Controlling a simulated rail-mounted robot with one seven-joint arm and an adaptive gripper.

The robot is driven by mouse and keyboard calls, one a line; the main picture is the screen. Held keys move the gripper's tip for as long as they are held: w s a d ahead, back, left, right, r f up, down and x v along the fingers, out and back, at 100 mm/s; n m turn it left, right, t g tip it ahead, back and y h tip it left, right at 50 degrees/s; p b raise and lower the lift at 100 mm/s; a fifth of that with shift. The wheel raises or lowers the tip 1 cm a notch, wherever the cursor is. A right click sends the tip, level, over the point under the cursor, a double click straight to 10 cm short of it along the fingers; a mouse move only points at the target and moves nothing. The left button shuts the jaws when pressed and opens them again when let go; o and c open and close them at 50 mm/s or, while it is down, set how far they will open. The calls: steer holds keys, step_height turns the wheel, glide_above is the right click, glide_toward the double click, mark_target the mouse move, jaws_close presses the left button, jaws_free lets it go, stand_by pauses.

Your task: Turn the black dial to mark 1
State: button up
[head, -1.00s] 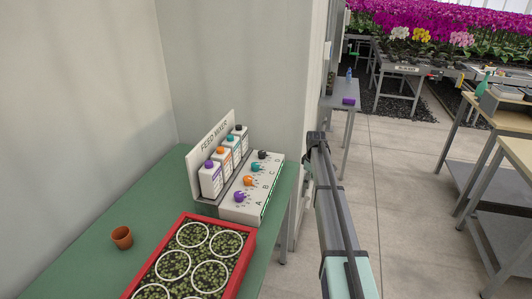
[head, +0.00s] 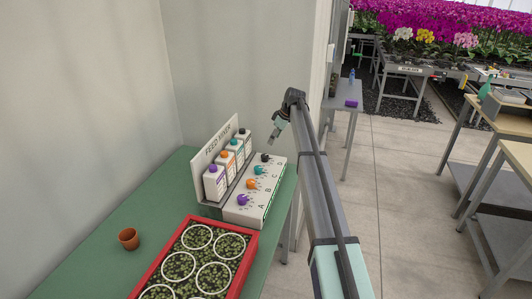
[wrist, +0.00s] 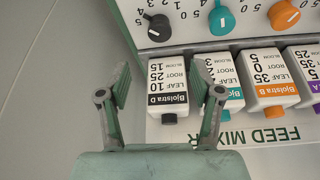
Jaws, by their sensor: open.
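The black dial (wrist: 158,27) is on the sloped white face of the feed mixer, at its far end. In the wrist view it shows upside down near the top, with a pale pointer line and printed numbers around it. I cannot tell which mark the pointer is at. In the head view the dial (head: 265,157) is small. My gripper (wrist: 158,82) is open and empty. In the wrist view its fingers appear over the bottle labelled Bjolstra D (wrist: 168,82), apart from the dial. In the head view my gripper (head: 274,138) hangs above the mixer's far end.
Beside the black dial are a teal dial (wrist: 222,20), an orange dial (wrist: 284,15) and a purple dial (head: 243,200). Several bottles stand behind them along the FEED MIXER sign (head: 216,143). A red planting tray (head: 253,243) and a terracotta pot (head: 129,239) are on the green bench (head: 105,262).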

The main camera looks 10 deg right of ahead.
mark_target(265, 156)
steer(key=p+x, duration=0.2)
steer(key=x, duration=0.8)
steer(key=shift+w+f+p, duration=0.1)
steer(key=shift+f+p, duration=0.2)
steer(key=shift+f, duration=0.05)
steer(key=c, duration=1.1)
